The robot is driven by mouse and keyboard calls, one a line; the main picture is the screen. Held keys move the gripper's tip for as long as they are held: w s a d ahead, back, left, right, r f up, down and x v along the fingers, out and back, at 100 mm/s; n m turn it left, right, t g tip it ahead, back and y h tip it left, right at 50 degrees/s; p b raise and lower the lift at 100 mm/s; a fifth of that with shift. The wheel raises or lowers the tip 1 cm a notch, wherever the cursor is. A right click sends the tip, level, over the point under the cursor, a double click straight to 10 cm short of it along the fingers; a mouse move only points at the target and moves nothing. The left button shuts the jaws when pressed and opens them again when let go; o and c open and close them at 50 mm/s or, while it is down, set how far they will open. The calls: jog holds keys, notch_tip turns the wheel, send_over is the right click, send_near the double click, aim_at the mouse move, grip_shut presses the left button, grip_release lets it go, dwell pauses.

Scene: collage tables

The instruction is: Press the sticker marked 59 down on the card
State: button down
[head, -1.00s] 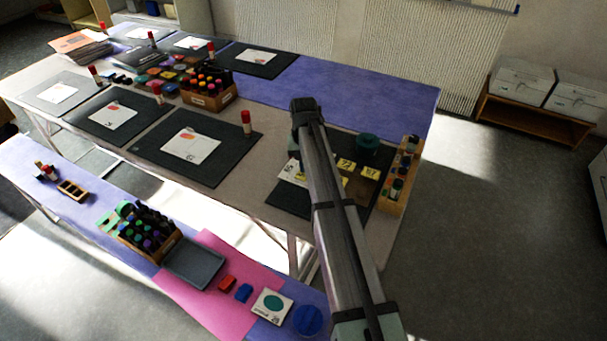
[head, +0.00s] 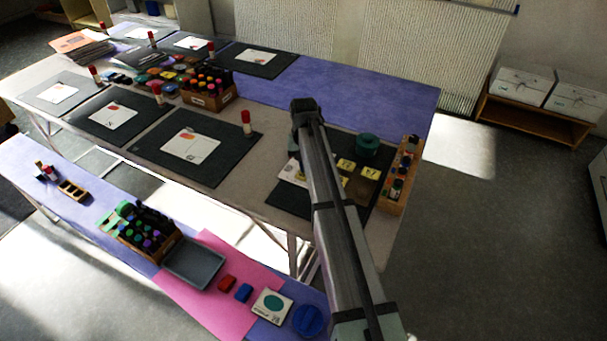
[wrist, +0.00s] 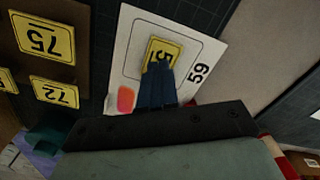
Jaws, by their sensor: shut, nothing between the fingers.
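The white card (wrist: 128,75) has a printed 59 on its right and a pinkish-orange patch low on its left in the wrist view. A yellow sticker (wrist: 156,48) lies on the card inside a printed outline. Its first digit reads 5; the other is partly covered by my fingers. My gripper (wrist: 158,70) is shut and empty, with its dark blue fingertips over the sticker's lower part. I cannot tell how hard they touch. In the head view a corner of the card (head: 287,172) shows left of my arm, which hides the sticker and fingertips.
A green round container (head: 367,146) and a wooden box (head: 392,200) of bottles stand to the right. A red-capped stick (head: 247,123) stands to the left.

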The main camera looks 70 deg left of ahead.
jog(key=shift+f, duration=0.8)
dwell(0.7)
jog(key=shift+r, duration=0.1)
jog(key=shift+r, duration=3.4)
